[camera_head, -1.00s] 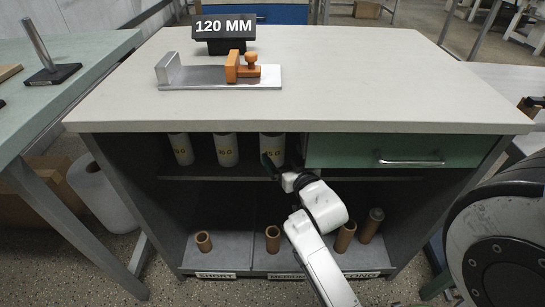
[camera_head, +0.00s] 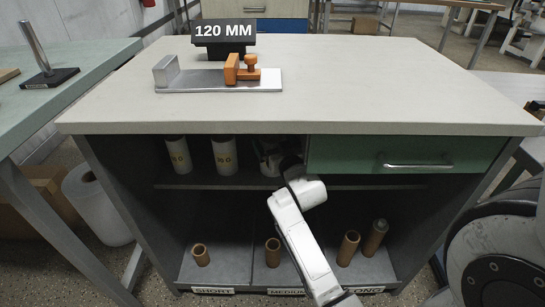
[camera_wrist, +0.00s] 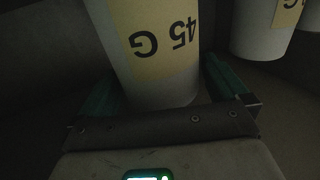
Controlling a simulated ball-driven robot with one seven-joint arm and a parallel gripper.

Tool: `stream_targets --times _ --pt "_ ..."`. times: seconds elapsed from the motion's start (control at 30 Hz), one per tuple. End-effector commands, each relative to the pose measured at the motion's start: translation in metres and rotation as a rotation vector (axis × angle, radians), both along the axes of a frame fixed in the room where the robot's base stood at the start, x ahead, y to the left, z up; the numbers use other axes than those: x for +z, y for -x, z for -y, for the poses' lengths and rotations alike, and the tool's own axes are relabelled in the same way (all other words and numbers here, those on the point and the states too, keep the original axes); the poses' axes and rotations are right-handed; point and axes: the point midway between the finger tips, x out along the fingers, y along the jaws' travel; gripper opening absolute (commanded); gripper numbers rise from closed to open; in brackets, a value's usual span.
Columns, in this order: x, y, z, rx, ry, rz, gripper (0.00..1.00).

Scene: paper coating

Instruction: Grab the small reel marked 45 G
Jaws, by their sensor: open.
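The small reel marked 45 G (camera_wrist: 150,40) fills the upper middle of the wrist view. It is white with a tan label, and its lettering appears upside down there. My gripper (camera_wrist: 160,80) is open, with one green finger on each side of the reel's lower part. I cannot tell whether the fingers touch it. In the head view, my gripper (camera_head: 275,160) reaches into the upper shelf under the tabletop, left of the green drawer. The arm and gripper hide most of the reel there.
Two other white reels stand to the left on the same shelf, one (camera_head: 178,155) and another (camera_head: 224,155). A neighbour reel (camera_wrist: 262,30) shows close by in the wrist view. The green drawer (camera_head: 350,152) is shut. Brown tubes (camera_head: 273,250) stand on the lower shelf.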

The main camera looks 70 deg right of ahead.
Motion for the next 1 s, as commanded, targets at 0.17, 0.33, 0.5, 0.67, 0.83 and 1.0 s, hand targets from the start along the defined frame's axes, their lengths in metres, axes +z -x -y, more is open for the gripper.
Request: stream_targets --times 0.17,0.33,0.5,0.67,0.83,1.0 --pt "0.0006 -0.0087 0.0087 0.000 0.001 0.000 1.00" --pt "0.0010 -0.0088 0.0087 0.000 0.001 -0.001 1.00" --pt "0.0010 -0.0087 0.0086 0.001 0.001 -0.001 0.88" --pt "0.0010 -0.0086 0.0085 0.000 0.001 -0.001 0.72" --pt "0.0009 -0.0086 0.0084 0.000 0.001 -0.001 0.56" --pt "0.0008 -0.0086 0.0084 0.000 0.001 -0.001 0.40"
